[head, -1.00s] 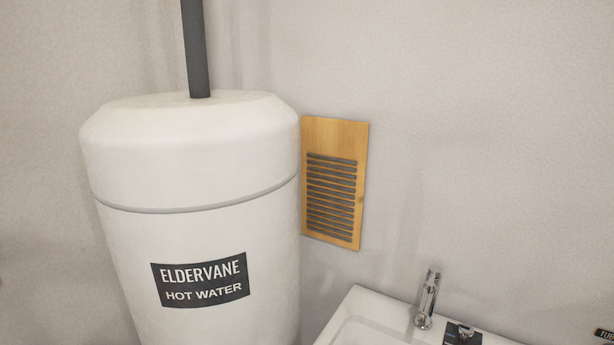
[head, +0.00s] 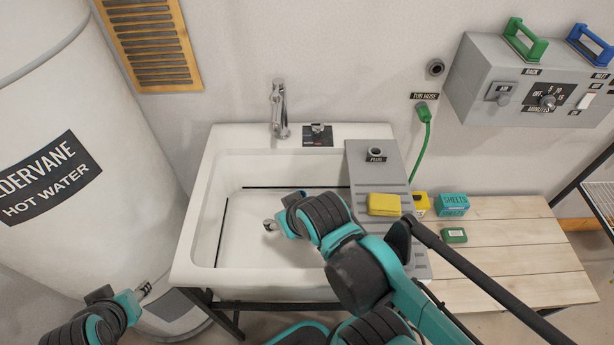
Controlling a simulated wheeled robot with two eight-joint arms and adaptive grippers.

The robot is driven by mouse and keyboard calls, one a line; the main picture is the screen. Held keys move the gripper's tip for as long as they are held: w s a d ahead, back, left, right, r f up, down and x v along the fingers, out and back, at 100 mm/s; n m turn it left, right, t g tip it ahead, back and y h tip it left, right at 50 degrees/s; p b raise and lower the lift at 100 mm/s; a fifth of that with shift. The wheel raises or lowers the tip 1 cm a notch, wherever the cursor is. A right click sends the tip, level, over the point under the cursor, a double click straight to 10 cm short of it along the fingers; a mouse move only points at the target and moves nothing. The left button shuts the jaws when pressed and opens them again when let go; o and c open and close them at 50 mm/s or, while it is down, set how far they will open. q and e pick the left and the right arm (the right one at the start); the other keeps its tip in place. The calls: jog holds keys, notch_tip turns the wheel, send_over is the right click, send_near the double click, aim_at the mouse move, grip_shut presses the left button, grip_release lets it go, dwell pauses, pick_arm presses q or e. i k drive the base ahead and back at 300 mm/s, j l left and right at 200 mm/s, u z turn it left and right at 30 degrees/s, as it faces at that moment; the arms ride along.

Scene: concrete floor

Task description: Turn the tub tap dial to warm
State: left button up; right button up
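The tub tap dial (head: 317,128) is a small metal knob on a dark plate on the back rim of the white tub (head: 190,235). Its setting is too small to read. The chrome tap spout (head: 279,108) stands just left of it. My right gripper (head: 268,225) is over the tub basin, in front of and below the dial, apart from it. My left gripper (head: 146,288) is low at the left, beside the tub's front left corner and near the water heater. Both grippers are small here, and their finger opening is unclear.
A grey drainboard (head: 365,160) with a plug and a yellow sponge (head: 384,204) covers the tub's right side. A green hose (head: 425,135) hangs on the wall. A grey control box (head: 500,85) is at upper right, above a wooden bench (head: 520,250). The water heater (head: 70,190) stands left.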

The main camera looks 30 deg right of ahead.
aim_at(317, 128)
jog(key=z, duration=0.4)
jog(key=l+z, duration=0.15)
jog(key=z, duration=0.6)
jog(key=l+z, duration=0.15)
jog(key=z, duration=0.2)
jog(key=k, duration=0.05)
